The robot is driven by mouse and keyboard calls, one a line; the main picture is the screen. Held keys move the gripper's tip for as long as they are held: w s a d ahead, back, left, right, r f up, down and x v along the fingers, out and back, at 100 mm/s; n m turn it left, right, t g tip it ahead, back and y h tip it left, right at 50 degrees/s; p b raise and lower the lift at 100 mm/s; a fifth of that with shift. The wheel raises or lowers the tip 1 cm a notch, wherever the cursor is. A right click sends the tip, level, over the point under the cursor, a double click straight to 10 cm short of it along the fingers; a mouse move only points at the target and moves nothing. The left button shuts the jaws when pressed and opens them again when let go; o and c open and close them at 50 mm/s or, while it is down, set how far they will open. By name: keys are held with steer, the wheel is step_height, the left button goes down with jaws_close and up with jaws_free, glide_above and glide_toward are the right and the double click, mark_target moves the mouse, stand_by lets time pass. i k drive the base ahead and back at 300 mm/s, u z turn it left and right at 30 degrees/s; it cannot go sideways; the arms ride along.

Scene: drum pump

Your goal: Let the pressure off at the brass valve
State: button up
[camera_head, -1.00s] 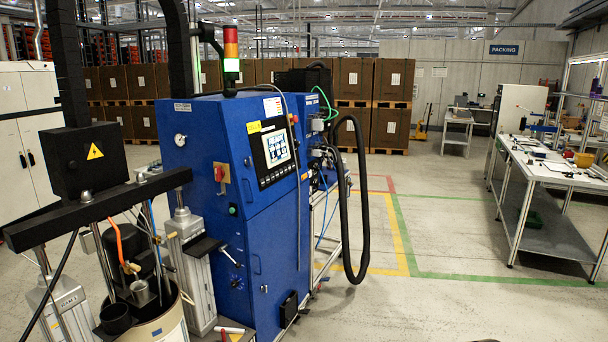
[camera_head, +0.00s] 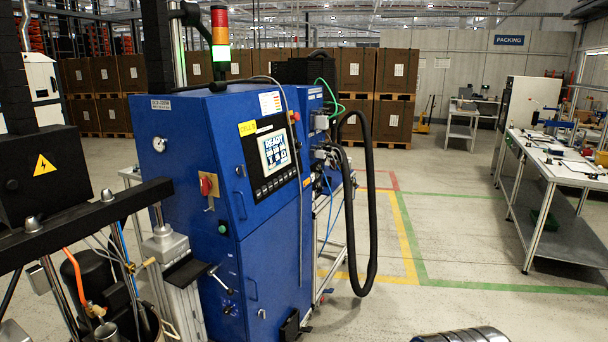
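The drum pump stands at the left, with a black crossbeam (camera_head: 80,228) on metal posts. Below the beam, an orange hose (camera_head: 75,280) runs down to a small brass-coloured fitting (camera_head: 98,311) near the bottom edge. Another small brass-coloured piece (camera_head: 148,262) shows to its right, beside a post. Both are too small to tell which is the valve or how it is set. My gripper's fingers are not in view. A ribbed metal part (camera_head: 462,335), seemingly of my arm, shows at the bottom edge, far right of the pump.
A blue control cabinet (camera_head: 225,210) with a screen stands right of the pump. Its light tower (camera_head: 220,35) shows a bright whitish-green lower section. A black hose (camera_head: 373,200) loops out from its right side. Open floor (camera_head: 480,250) lies between it and the workbench (camera_head: 560,170).

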mark_target(98, 309)
steer(key=i, duration=0.85)
steer(key=u, duration=1.85)
steer(key=k, duration=0.55)
steer(key=z, duration=0.1)
